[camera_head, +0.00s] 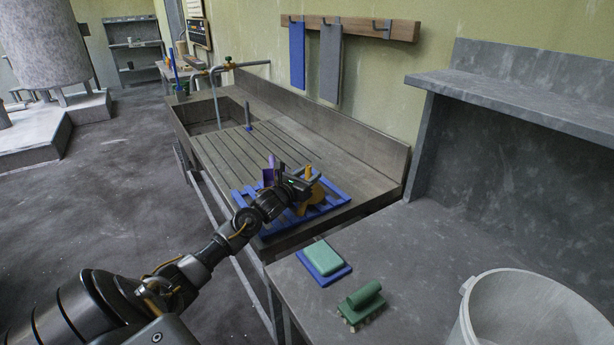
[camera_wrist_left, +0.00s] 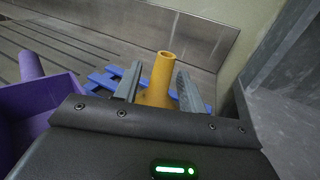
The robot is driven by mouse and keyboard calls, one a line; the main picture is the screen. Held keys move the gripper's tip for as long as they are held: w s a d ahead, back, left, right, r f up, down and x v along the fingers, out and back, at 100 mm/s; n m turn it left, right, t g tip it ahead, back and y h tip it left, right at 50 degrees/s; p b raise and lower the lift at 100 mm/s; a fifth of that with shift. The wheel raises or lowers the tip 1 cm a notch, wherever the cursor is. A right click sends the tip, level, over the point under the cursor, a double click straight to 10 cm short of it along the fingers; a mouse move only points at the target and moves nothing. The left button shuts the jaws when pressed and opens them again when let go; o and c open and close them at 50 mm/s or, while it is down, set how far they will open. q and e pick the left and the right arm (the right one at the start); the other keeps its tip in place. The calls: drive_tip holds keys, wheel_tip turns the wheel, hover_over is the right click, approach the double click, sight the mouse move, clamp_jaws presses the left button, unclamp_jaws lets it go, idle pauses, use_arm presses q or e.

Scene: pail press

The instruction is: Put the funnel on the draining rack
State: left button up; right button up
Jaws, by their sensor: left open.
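The orange-yellow funnel (camera_head: 312,189) stands with its narrow spout up on the blue draining rack (camera_head: 336,199), on the near end of the sink's drainboard. My left gripper (camera_head: 297,182) is at the funnel, and its body hides part of the funnel and rack. In the left wrist view the funnel (camera_wrist_left: 161,75) stands between the two open grey fingers, which are on either side of it. I cannot tell whether either finger touches it. The blue rack (camera_wrist_left: 103,79) shows behind the fingers. My right gripper is not in view.
A purple scoop-like item (camera_head: 268,173) stands beside the gripper, and it is close on the left in the left wrist view (camera_wrist_left: 45,110). A green sponge on a blue tray (camera_head: 324,263), a green brush (camera_head: 362,300) and a pale pail (camera_head: 530,318) occupy the near counter.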

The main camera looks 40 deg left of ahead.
use_arm(q)
drive_tip(key=shift+r, duration=0.1)
drive_tip(key=s, duration=0.4)
drive_tip(key=s+b, duration=0.1)
drive_tip(key=s, duration=0.3)
drive_tip(key=s+d, duration=0.1)
drive_tip(key=s, duration=0.3)
drive_tip(key=shift+f, duration=0.2)
